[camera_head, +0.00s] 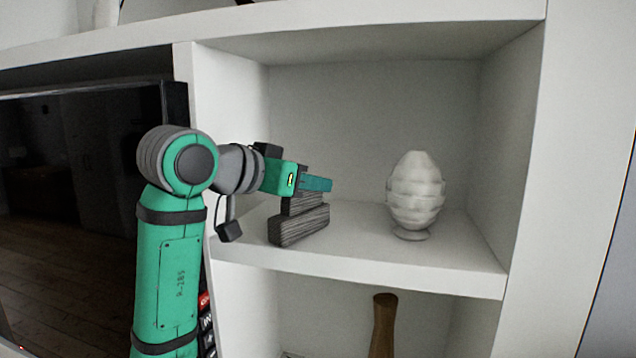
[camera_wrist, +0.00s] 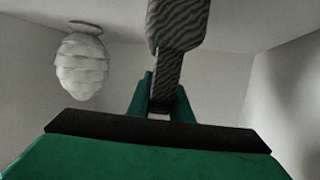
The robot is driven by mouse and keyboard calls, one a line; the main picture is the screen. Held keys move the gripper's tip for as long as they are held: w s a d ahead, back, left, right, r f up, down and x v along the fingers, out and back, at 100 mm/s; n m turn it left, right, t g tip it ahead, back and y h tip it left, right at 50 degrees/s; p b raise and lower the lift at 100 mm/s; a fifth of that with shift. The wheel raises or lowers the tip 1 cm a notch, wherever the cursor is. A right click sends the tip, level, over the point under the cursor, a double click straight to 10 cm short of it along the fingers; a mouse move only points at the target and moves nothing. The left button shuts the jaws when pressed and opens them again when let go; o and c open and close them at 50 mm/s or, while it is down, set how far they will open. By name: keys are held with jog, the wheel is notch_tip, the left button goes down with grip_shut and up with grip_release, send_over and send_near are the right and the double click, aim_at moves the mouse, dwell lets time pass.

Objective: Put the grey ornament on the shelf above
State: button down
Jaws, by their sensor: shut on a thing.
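The grey ornament (camera_head: 300,226) is a dark, streaked piece with a broad block at its base and a narrower part above. It is near the front left of the middle shelf compartment. My gripper (camera_head: 314,184) is shut on its upper part, coming in from the left. In the wrist view the ornament (camera_wrist: 178,28) runs from between the green fingers (camera_wrist: 162,100) to the top edge. I cannot tell whether its base touches the shelf. The shelf above (camera_head: 370,27) is a white board; only a little of its top shows.
A white layered egg-shaped ornament (camera_head: 415,192) stands to the right in the same compartment, also visible in the wrist view (camera_wrist: 82,65). A white upright panel (camera_head: 190,95) is close to my arm. A dark screen (camera_head: 85,200) is at left. A brown wooden object (camera_head: 383,328) stands below.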

jog(key=c, duration=1.6)
grip_release()
jog(key=shift+f, duration=0.15)
jog(key=shift+s+a+r, duration=0.15)
jog(key=shift+s+r, duration=0.05)
jog(key=shift+r, duration=0.05)
jog(key=v, duration=1.1)
jog(key=shift+s+a+r, duration=0.1)
jog(key=shift+s+a, duration=0.05)
jog(key=shift+s, duration=0.1)
